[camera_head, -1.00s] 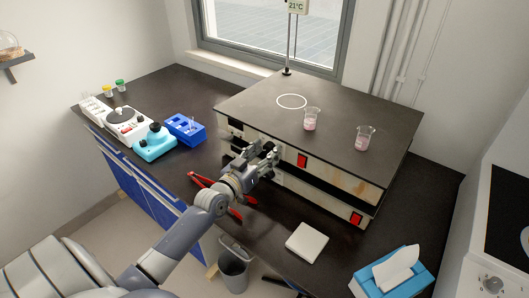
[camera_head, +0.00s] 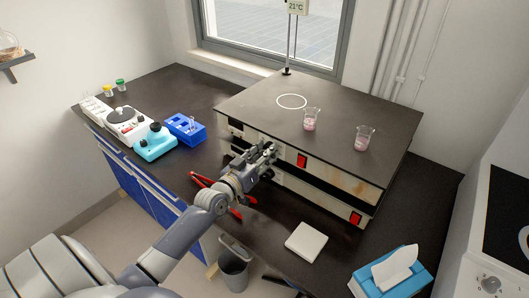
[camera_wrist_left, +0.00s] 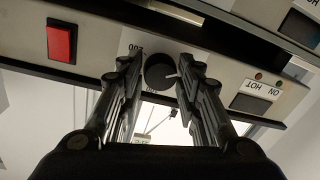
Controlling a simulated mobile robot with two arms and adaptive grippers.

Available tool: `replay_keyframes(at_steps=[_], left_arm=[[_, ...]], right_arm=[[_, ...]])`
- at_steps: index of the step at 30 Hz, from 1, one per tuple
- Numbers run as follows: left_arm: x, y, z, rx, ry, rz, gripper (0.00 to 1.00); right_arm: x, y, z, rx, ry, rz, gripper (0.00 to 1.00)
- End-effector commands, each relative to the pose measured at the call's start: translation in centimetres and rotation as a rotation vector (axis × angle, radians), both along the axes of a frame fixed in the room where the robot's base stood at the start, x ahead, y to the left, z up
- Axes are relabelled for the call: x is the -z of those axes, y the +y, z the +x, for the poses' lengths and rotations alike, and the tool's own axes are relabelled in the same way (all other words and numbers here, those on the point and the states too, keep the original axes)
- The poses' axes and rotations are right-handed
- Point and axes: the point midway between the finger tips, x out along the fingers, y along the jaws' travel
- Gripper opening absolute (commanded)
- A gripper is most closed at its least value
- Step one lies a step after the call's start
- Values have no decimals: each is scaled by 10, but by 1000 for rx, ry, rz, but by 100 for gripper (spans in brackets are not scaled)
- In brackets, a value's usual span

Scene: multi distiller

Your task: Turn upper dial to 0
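The upper hotplate (camera_head: 340,178) has a pale front panel with a red switch (camera_head: 302,160). In the left wrist view, which looks upside down, its black round dial (camera_wrist_left: 160,72) shows with a white mark towards its right side and partly readable numbers around it. My left gripper (camera_head: 268,152) is at this panel, hiding the dial in the head view. In the wrist view the left gripper's (camera_wrist_left: 157,66) fingers are apart, one on each side of the dial. A gap shows on the left; contact on the right cannot be told. My right gripper is not in view.
The lower hotplate (camera_head: 310,195) sits directly beneath. Two beakers with pink liquid, one on the left (camera_head: 311,120) and one on the right (camera_head: 363,138), stand on top. Red-handled tongs (camera_head: 201,181) lie near the arm. A white pad (camera_head: 306,242) and tissue box (camera_head: 392,274) are in front.

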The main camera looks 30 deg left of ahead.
Motion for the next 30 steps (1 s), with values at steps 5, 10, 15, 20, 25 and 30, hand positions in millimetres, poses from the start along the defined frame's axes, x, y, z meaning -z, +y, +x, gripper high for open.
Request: replay_keyframes(at_steps=[5, 10, 15, 20, 25, 30], left_arm=[[0, 0, 0, 0, 0, 1, 50], [0, 0, 0, 0, 0, 2, 50], [2, 0, -8, 0, 2, 2, 50], [1, 0, -31, 1, 3, 4, 50], [1, 0, -64, 1, 5, 3, 50], [1, 1, -93, 1, 4, 3, 50]], right_arm=[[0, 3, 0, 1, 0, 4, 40], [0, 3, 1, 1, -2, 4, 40], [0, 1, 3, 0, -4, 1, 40], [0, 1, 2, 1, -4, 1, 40], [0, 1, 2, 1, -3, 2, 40], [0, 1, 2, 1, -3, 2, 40]])
